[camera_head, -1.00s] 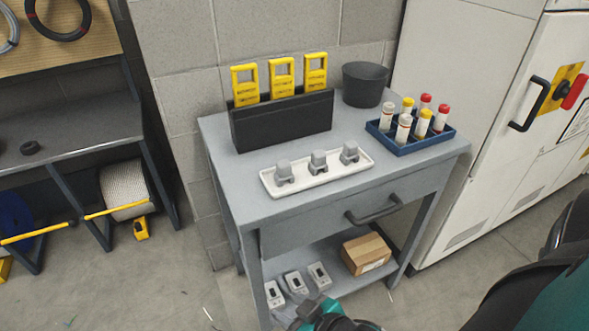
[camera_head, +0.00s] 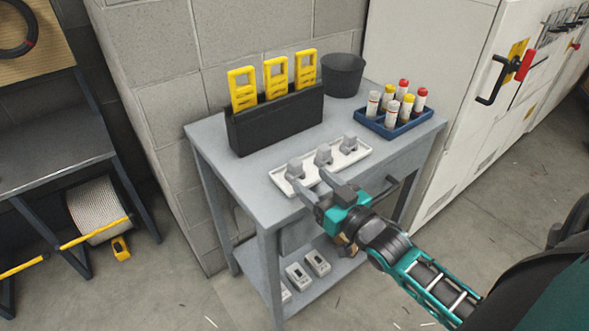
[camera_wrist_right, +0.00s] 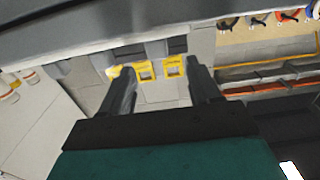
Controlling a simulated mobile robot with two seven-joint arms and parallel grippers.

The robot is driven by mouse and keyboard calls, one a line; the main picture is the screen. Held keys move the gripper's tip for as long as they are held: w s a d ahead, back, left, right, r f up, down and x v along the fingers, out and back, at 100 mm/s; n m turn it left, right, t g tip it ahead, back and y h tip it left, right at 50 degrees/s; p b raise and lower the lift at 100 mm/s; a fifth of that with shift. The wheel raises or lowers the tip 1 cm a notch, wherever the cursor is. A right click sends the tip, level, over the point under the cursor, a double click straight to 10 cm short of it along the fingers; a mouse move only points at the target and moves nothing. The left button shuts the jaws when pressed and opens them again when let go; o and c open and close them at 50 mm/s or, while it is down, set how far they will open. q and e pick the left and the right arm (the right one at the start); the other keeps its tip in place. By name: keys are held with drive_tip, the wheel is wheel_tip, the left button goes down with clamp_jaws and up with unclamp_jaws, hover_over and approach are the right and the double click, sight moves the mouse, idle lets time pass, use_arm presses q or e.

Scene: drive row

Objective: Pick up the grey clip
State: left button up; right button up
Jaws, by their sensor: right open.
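Three grey clips stand in a row on a white tray (camera_head: 277,180) on top of the grey cart: a left one (camera_head: 295,169), a middle one (camera_head: 323,155) and a right one (camera_head: 348,144). My right gripper (camera_head: 315,184) is open and empty at the tray's near edge, its fingers pointing at the left and middle clips. It looks apart from them, though the exact gap is hard to judge. In the right wrist view its two fingers (camera_wrist_right: 163,90) are spread with nothing held between them. My left gripper is not in view.
A black holder (camera_head: 275,122) with yellow tags stands behind the tray. A dark bin (camera_head: 343,75) is at the back. A blue tray (camera_head: 400,131) of capped tubes is at the right. The cart's handle (camera_head: 403,190) and lower shelf (camera_head: 325,281) are near my arm.

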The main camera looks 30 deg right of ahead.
sight(299, 167)
drive_tip(key=shift+w+r, duration=0.1)
drive_tip(key=shift+w, duration=3.05)
drive_tip(key=c, duration=1.1)
